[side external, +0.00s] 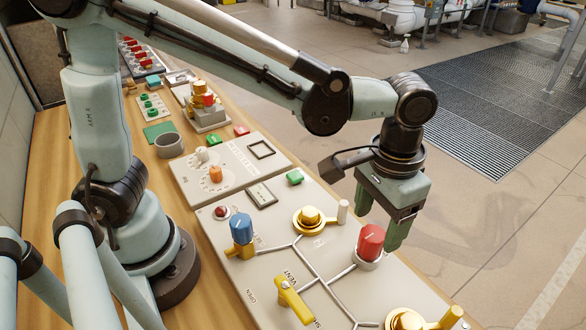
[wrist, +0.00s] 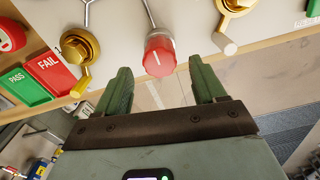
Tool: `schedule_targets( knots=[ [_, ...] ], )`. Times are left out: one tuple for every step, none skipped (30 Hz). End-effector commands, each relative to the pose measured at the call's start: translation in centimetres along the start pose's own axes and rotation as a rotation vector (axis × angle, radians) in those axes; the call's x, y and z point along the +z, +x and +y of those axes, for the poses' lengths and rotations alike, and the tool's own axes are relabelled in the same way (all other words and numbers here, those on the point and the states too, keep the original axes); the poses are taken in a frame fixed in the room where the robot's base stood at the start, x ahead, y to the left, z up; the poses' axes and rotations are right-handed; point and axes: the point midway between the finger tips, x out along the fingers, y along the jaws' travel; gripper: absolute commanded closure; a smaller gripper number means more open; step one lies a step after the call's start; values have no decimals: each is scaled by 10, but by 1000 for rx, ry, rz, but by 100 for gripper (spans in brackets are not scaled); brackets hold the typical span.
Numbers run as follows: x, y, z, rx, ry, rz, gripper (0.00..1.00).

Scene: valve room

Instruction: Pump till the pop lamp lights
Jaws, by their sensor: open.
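A sloped grey panel (side external: 240,270) carries the controls. My gripper (side external: 379,228) is open and empty, pointing down by the red knob (side external: 371,241). In the wrist view my gripper (wrist: 161,66) has the red knob (wrist: 160,57) between and just beyond its fingertips; I cannot tell whether they touch. A small red dome (side external: 221,212), perhaps the lamp, looks dark; its label is unreadable. Gold cranks (side external: 310,217) (side external: 405,320) with side handles, a blue knob (side external: 241,228) and a yellow lever (side external: 292,300) sit along the pipe lines. I cannot tell which one is the pump.
A second panel (side external: 185,175) with an orange knob and a grey cup (side external: 169,145) lie farther along the wooden bench (side external: 30,190). Green (wrist: 25,85) and red (wrist: 55,72) PASS and FAIL blocks show at left in the wrist view.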

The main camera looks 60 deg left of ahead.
Motion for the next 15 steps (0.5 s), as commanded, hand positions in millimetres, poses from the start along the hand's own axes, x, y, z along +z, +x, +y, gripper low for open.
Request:
schedule_targets(
  knots=[
    [0, 8, 0, 0, 0, 0, 30],
    [0, 11, 0, 0, 0, 0, 30],
    [0, 16, 0, 0, 0, 0, 30],
    [0, 20, 0, 0, 0, 0, 30],
    [0, 23, 0, 0, 0, 0, 30],
    [0, 26, 0, 0, 0, 0, 30],
    [0, 29, 0, 0, 0, 0, 30],
    [0, 31, 0, 0, 0, 0, 30],
    [0, 33, 0, 0, 0, 0, 30],
    [0, 34, 0, 0, 0, 0, 30],
    [0, 36, 0, 0, 0, 0, 30],
    [0, 37, 0, 0, 0, 0, 30],
    [0, 37, 0, 0, 0, 0, 30],
    [0, 38, 0, 0, 0, 0, 30],
    [0, 38, 0, 0, 0, 0, 30]
  ],
)
